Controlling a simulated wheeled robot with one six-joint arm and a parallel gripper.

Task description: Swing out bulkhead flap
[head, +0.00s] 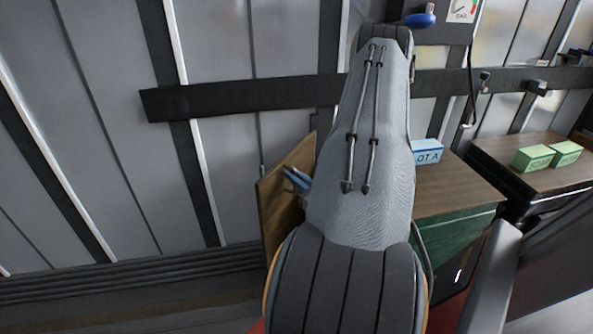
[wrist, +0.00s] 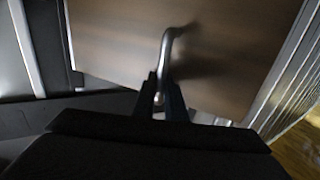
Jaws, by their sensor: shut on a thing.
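The bulkhead flap shows as a brown wooden panel (head: 283,205) in the head view, left of the green cabinet and standing at an angle to the wall, partly hidden by my arm. In the wrist view the flap (wrist: 110,45) fills the upper middle, with a curved metal handle (wrist: 166,45) on its face. My gripper (wrist: 160,100) is shut on the lower end of this handle, one finger on each side. In the head view my arm hides most of the gripper; a bluish-grey part of it (head: 297,179) shows against the flap. The flap's hinge is not clear.
A green cabinet (head: 455,242) with a wooden top stands right of my arm, with a blue box (head: 427,151) on it. A second bench (head: 520,185) farther right holds two green boxes (head: 533,158). A dark rail (head: 245,97) crosses the ribbed grey wall. Floor is clear at lower left.

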